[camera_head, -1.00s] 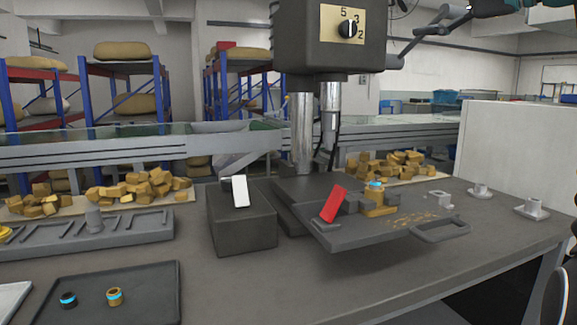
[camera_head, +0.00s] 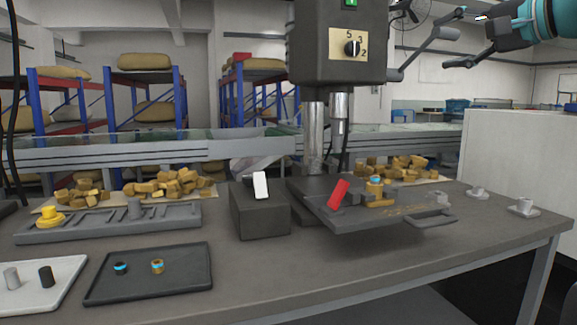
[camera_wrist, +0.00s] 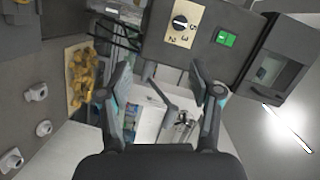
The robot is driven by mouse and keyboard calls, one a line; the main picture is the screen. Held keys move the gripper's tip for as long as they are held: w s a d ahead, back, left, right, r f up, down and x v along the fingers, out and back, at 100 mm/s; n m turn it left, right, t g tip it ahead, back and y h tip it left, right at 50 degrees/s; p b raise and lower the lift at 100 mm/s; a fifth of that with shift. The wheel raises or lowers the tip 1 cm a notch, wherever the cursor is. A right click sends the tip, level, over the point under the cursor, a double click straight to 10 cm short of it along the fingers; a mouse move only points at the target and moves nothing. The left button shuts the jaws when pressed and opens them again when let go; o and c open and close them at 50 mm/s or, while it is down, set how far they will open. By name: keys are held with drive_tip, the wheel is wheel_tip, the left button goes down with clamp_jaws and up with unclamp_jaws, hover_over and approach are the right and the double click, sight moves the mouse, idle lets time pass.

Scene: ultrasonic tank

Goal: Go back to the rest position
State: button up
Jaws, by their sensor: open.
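My gripper (camera_wrist: 160,105) is open and empty in the wrist view, its two fingers spread apart with nothing between them. In the head view, my arm shows at the top right, above the white partition and clear of the bench. The drill press (camera_head: 345,45), with a dial and a green button, stands at the bench's middle; its head also shows in the wrist view (camera_wrist: 205,35).
A grey block with a white lever (camera_head: 260,213) stands left of the press. A black tray (camera_head: 185,285) holds two small ringed parts, and a white tray (camera_head: 62,290) holds two cylinders. A white partition (camera_head: 520,145) bounds the right side. Brass chunks (camera_head: 165,185) lie behind.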

drive_tip(key=w+d+f+m+g+h, duration=0.1)
drive_tip(key=w+d+f+h, duration=0.15)
drive_tip(key=f, duration=0.45)
drive_tip(key=w+d+f+m+h, duration=0.1)
drive_tip(key=d+f+h, duration=0.1)
drive_tip(key=d+f, duration=0.35)
drive_tip(key=s+a+f+g+h, duration=0.1)
drive_tip(key=a+f+g, duration=0.1)
drive_tip(key=f, duration=0.5)
drive_tip(key=s+a+f+g+h, duration=0.1)
drive_tip(key=s+a+f, duration=0.1)
drive_tip(key=f, duration=0.5)
drive_tip(key=s+a+f+n+g, duration=0.1)
drive_tip(key=s+a+f+n, duration=0.2)
drive_tip(key=s+a+f, duration=0.2)
drive_tip(key=s+a+f+n+g+h, duration=0.1)
drive_tip(key=s+a+f+n, duration=0.3)
drive_tip(key=s+f, duration=0.7)
drive_tip(key=s+a+f+n+g+h, duration=0.1)
drive_tip(key=s+a+f+n+g, duration=0.1)
drive_tip(key=s+a+f, duration=0.5)
drive_tip(key=shift+s+a+f+n, duration=0.4)
drive_tip(key=shift+s+f+n, duration=0.3)
drive_tip(key=shift+f, duration=1.3)
